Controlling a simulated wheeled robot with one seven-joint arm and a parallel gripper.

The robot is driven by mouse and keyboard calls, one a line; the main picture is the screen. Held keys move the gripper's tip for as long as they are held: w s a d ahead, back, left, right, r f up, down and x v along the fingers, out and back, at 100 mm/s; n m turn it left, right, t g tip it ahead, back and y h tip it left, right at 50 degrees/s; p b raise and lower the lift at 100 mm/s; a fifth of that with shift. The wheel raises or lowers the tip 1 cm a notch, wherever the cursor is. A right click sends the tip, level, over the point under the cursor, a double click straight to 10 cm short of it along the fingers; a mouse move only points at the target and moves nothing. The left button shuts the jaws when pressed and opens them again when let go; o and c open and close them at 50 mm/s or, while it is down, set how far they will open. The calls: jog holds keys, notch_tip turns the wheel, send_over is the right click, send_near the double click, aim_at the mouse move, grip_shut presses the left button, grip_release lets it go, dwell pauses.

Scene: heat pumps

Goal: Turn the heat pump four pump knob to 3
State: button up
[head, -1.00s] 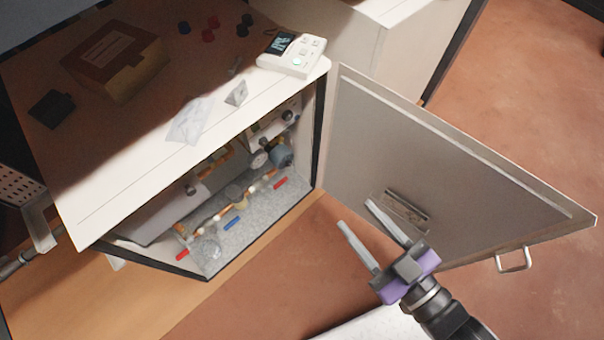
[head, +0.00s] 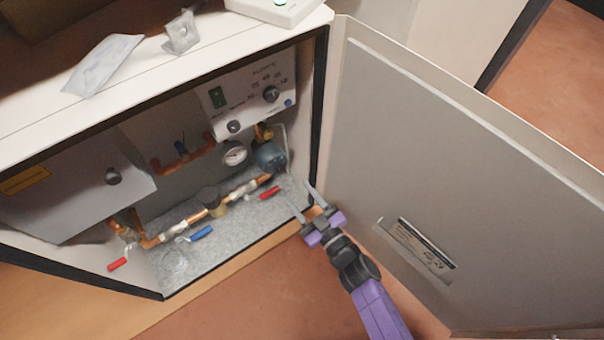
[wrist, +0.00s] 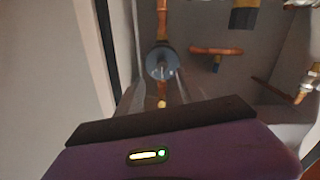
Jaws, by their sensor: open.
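The open cabinet (head: 160,292) holds a blue-grey round pump (head: 270,155) on the copper pipework, at its right side. In the wrist view the pump (wrist: 160,64) faces me, with a small light knob (wrist: 161,69) at its middle. The knob's setting is too small to read. My gripper (head: 299,196) is open and empty at the cabinet's lower right opening, below and to the right of the pump. It is apart from the pump in the head view.
The open door (head: 430,150) stands right of my arm. A control panel (head: 245,95) with dials is above the pump, and a pressure gauge (head: 234,153) is left of it. Red (head: 269,193) and blue (head: 201,233) valve handles lie low inside. The cabinet's right edge (head: 318,110) is close to my gripper.

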aim_at(279, 170)
jog(key=b+x, duration=0.1)
jog(key=x, duration=0.2)
jog(key=b+x, duration=0.1)
jog(key=x, duration=0.3)
jog(key=shift+w+a+r+b, duration=0.2)
jog(key=shift+a+b, duration=0.1)
jog(key=shift+a, duration=0.1)
grip_shut()
